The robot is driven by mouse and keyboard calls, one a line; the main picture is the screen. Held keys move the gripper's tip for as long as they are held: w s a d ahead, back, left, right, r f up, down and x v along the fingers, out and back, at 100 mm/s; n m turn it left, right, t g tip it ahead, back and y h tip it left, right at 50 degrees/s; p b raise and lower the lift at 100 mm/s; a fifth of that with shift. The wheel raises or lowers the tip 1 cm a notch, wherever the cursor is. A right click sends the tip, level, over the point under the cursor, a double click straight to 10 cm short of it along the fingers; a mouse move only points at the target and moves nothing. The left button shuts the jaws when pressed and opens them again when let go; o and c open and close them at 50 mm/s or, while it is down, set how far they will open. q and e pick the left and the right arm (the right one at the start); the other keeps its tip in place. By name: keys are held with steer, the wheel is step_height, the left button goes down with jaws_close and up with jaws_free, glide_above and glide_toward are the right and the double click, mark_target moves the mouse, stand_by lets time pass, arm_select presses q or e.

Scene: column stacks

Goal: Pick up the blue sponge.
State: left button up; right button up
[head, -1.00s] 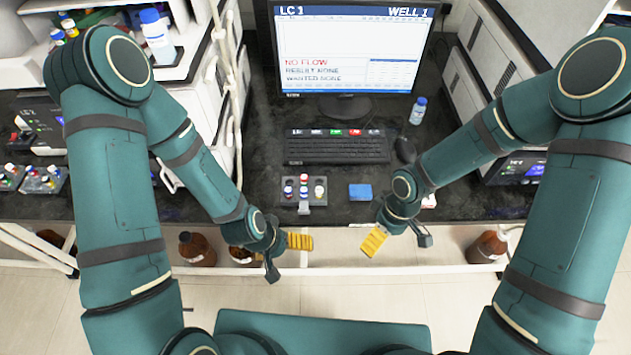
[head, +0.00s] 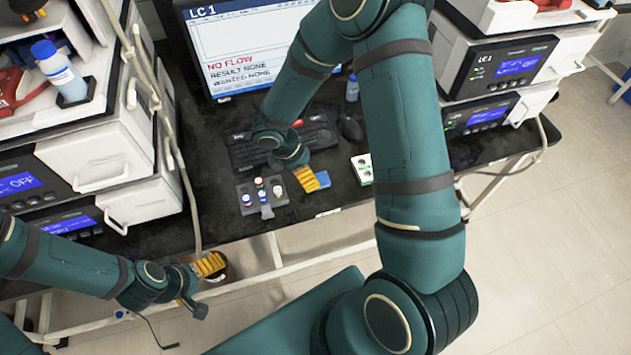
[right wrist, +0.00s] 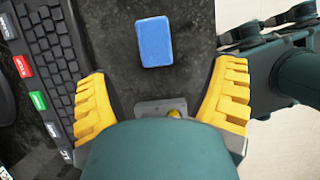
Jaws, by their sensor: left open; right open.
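The blue sponge (head: 322,180) lies flat on the dark bench top, near its front edge and right of the small vial rack. It also shows whole in the right wrist view (right wrist: 154,41), beyond the fingertips and roughly centred between them, touching neither. My right gripper (head: 306,179) is open and empty over the bench, just left of the sponge in the head view; its yellow ridged fingers stand apart in the right wrist view (right wrist: 160,88). My left gripper (head: 207,268) is open and empty, in front of the bench at lower left.
The vial rack (head: 262,195) stands close left of the sponge. The keyboard (head: 250,152) and mouse (head: 350,128) lie behind, partly behind my right arm. A white and green box (head: 362,168) lies to the right. Instruments stand on both sides.

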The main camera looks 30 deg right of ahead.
mark_target(318, 179)
steer(key=x, duration=0.2)
steer(key=b+x, duration=0.1)
steer(key=x, duration=0.5)
steer(key=shift+w+d+f, duration=0.1)
steer(key=shift+w+d, duration=0.1)
steer(key=shift+w, duration=0.1)
steer(key=c, duration=1)
